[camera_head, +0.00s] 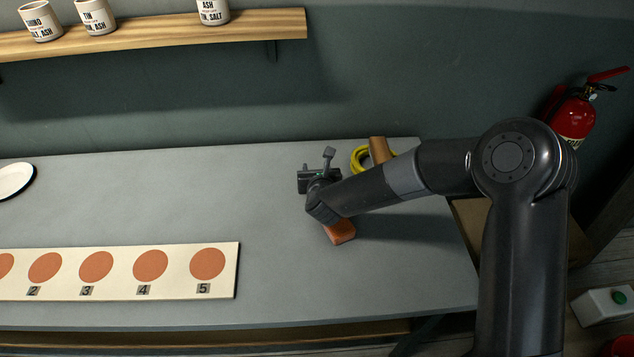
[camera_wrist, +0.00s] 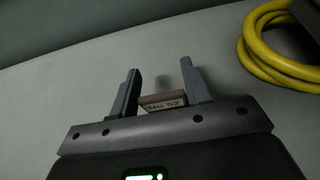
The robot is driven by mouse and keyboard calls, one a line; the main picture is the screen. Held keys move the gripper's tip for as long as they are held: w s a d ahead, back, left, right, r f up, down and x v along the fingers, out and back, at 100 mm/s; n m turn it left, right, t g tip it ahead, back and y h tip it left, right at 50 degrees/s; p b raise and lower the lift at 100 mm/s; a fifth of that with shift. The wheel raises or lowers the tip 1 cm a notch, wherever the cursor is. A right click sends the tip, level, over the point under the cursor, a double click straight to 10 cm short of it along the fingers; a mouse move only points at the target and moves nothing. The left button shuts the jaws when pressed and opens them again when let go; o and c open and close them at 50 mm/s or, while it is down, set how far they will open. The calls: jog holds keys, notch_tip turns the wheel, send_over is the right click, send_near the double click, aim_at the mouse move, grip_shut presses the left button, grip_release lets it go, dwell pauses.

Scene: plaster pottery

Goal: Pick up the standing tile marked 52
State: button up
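A yellow coil (camera_head: 359,158) lies behind my gripper, also at right in the wrist view (camera_wrist: 255,60), with a brown piece (camera_head: 379,150) beside it. A cream board (camera_head: 120,287) with numbered orange discs lies front left. A plate (camera_head: 14,181) is far left. Mid-table is clear.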

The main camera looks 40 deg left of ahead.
jog(key=c, duration=0.5)
jog(key=shift+r, duration=0.1)
jog(key=shift+c, duration=0.2)
